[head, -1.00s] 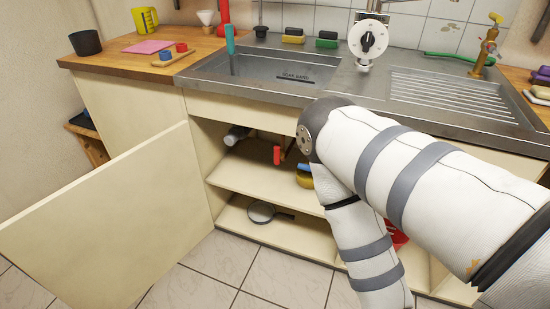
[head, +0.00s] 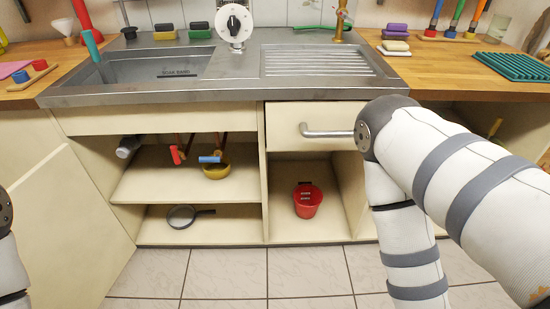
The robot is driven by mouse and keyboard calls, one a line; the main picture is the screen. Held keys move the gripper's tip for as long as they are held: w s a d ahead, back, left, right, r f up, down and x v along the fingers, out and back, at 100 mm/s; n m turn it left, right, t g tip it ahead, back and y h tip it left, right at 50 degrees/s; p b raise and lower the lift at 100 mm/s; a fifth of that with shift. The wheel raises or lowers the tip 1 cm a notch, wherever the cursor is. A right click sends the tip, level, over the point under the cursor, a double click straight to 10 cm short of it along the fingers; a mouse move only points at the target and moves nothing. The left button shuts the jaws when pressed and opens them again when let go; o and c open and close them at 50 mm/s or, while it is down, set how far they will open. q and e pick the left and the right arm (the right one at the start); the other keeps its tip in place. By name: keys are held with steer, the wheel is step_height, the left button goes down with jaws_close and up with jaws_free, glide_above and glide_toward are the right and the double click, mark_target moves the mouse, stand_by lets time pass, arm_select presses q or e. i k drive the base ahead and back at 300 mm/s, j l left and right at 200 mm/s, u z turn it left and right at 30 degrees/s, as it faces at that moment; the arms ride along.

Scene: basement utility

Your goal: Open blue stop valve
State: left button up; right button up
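A blue valve handle (head: 209,159) shows inside the open cupboard under the sink, on a copper pipe, above a yellow bowl (head: 217,171). A red valve handle (head: 175,155) is to its left on another copper pipe. The blue handle looks roughly level and the red one closer to upright. My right arm bends downward at the right of the view, and its gripper is hidden. A small part of my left arm shows at the left edge, and its gripper is out of view.
The cupboard door (head: 58,215) stands open at the left. A pan (head: 184,216) lies on the lower shelf. A red bucket (head: 307,200) stands in the right compartment, below a drawer with a metal handle (head: 328,132). The tiled floor (head: 230,275) in front is clear.

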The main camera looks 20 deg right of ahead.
mark_target(217, 159)
steer(key=i+l+z, duration=0.1)
steer(key=l, duration=0.3)
steer(key=i+l+z, duration=0.15)
steer(key=i+l, duration=0.15)
steer(key=i+l+z, duration=0.1)
steer(key=i+l, duration=0.15)
steer(key=l, duration=0.15)
